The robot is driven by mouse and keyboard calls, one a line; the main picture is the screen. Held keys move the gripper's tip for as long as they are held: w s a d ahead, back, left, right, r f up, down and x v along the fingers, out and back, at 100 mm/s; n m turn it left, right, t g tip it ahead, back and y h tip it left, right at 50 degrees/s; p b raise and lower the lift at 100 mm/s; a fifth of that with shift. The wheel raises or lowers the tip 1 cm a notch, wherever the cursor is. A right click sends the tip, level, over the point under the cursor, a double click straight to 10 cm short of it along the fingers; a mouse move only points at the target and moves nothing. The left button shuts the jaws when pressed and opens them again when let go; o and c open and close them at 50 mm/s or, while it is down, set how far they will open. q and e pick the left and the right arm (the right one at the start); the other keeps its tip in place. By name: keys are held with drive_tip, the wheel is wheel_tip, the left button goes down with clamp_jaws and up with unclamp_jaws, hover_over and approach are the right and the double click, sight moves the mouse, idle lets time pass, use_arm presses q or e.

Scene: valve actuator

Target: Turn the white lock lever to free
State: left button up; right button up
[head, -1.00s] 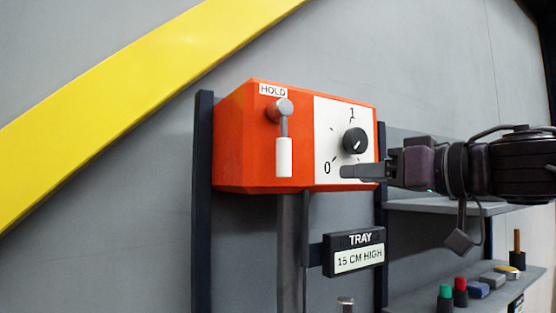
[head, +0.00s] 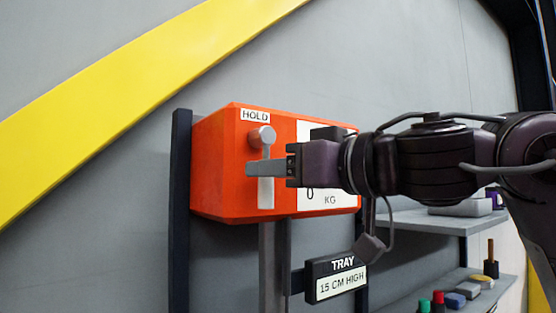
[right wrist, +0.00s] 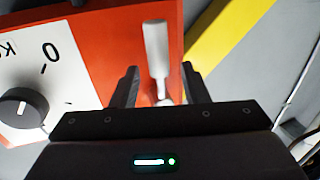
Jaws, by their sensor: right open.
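The white lock lever (head: 265,194) hangs straight down from a grey round pivot (head: 262,137) on the orange box (head: 225,165), below a HOLD label (head: 255,116). My right gripper (head: 252,169) comes in from the right across the lever's middle and hides part of it. In the right wrist view, the lever's white handle (right wrist: 156,45) lies between the two spread fingers of the right gripper (right wrist: 159,72), with a gap on each side. Contact with either finger does not show. My left gripper is not in view.
The box's white dial plate (head: 312,200) is partly hidden by my right arm; its black knob (right wrist: 22,107) shows in the right wrist view. Below is a TRAY sign (head: 336,280). Shelves (head: 425,221) with small items stand at the right.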

drive_tip(key=shift+d, duration=0.15)
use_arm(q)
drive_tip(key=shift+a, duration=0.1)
use_arm(e)
clamp_jaws()
